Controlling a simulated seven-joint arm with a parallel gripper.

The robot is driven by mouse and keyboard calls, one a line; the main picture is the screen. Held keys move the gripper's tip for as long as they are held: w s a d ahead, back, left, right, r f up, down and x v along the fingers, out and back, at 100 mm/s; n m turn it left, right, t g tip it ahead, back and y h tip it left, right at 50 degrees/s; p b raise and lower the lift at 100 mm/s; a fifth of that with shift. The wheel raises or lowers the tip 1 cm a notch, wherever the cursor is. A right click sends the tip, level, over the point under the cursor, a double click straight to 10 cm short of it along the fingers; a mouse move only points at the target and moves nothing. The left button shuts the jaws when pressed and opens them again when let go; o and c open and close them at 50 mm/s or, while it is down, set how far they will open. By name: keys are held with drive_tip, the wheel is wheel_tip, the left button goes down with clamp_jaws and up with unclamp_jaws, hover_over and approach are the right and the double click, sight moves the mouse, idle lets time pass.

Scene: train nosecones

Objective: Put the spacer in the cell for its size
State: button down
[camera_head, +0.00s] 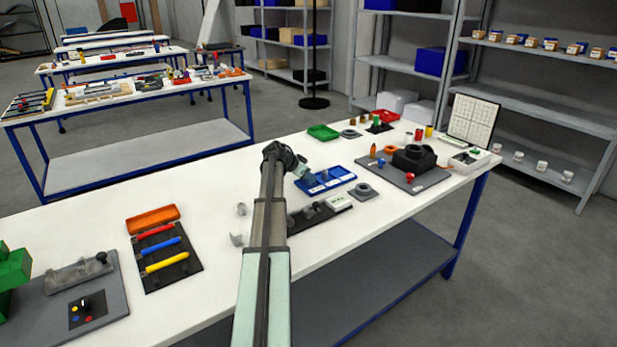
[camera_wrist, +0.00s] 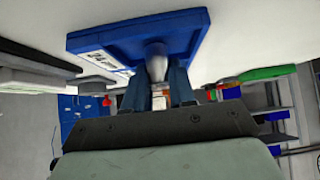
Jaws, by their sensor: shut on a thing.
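My gripper (camera_wrist: 158,88) is shut on a grey cylindrical spacer (camera_wrist: 156,62), with one dark finger on each side of it. The spacer's far end overlaps the blue tray (camera_wrist: 205,30) in the wrist view; I cannot tell whether it touches the tray or is inside a cell. White size labels (camera_wrist: 105,62) show on the tray's edge, too blurred to read fully. In the head view the blue tray (camera_head: 341,180) lies just right of my gripper (camera_head: 303,174). The held spacer is not clear there, hidden by or merging with the gripper.
Small grey pieces (camera_head: 237,239) stand on the white table left of my arm. A dark fixture board (camera_head: 300,221) and a grey ring (camera_head: 363,190) lie close to the tray. A green tray (camera_head: 323,132) is behind.

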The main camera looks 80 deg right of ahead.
drive_tip(key=shift+f, duration=0.2)
drive_tip(key=c, duration=0.9)
unclamp_jaws()
drive_tip(key=shift+c, duration=0.2)
drive_tip(key=shift+r, duration=0.25)
drive_tip(key=v, duration=1.2)
